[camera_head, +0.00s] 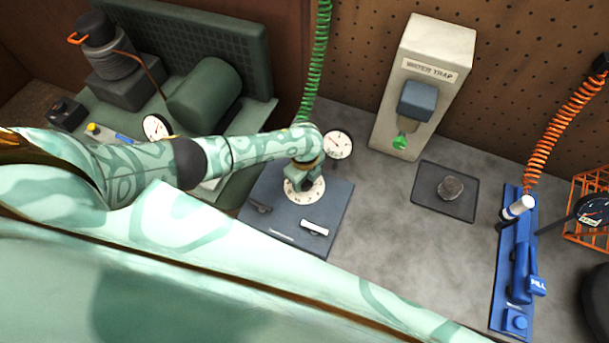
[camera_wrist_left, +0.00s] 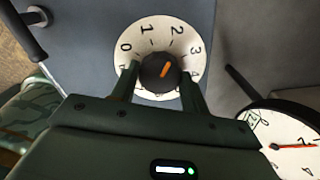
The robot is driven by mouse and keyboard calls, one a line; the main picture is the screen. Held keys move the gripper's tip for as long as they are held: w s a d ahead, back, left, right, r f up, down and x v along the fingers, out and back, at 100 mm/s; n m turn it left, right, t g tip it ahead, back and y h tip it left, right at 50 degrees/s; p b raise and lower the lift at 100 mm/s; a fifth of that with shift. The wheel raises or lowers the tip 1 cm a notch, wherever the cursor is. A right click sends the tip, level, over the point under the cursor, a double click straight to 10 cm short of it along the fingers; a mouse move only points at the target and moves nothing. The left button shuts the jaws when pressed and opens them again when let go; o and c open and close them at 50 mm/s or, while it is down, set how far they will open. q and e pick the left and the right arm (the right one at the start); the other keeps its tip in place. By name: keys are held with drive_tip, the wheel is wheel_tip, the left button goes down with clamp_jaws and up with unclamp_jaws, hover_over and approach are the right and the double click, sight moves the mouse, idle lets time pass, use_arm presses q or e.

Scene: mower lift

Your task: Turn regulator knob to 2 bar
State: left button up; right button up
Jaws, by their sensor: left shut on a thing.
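The regulator's round white dial (camera_head: 304,190) lies on a blue-grey panel (camera_head: 331,222); the dial (camera_wrist_left: 130,47) also shows in the left wrist view. Its dark knob (camera_wrist_left: 150,72) has an orange pointer aimed near the 2, slightly toward the 3. My left gripper (camera_wrist_left: 158,80) is shut on the knob, one finger on each side; in the head view the gripper (camera_head: 303,172) hides the knob. A white pressure gauge (camera_head: 337,144) stands beside the panel; in the left wrist view the gauge (camera_wrist_left: 292,143) has a red needle, its reading unclear. My right gripper is not in view.
A water trap unit (camera_head: 427,62) stands behind. A green compressor (camera_head: 205,98) is at left.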

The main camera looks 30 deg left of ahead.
use_arm(q)
drive_tip(key=shift+w, duration=0.1)
idle(0.4)
drive_tip(key=o, duration=1)
drive_tip(key=shift+c, duration=0.2)
wheel_tip(320, 180, up, 16)
drive_tip(key=p, duration=0.5)
drive_tip(key=shift+r+p, duration=0.2)
drive_tip(key=shift+p, duration=0.1)
drive_tip(key=shift+f, duration=0.1)
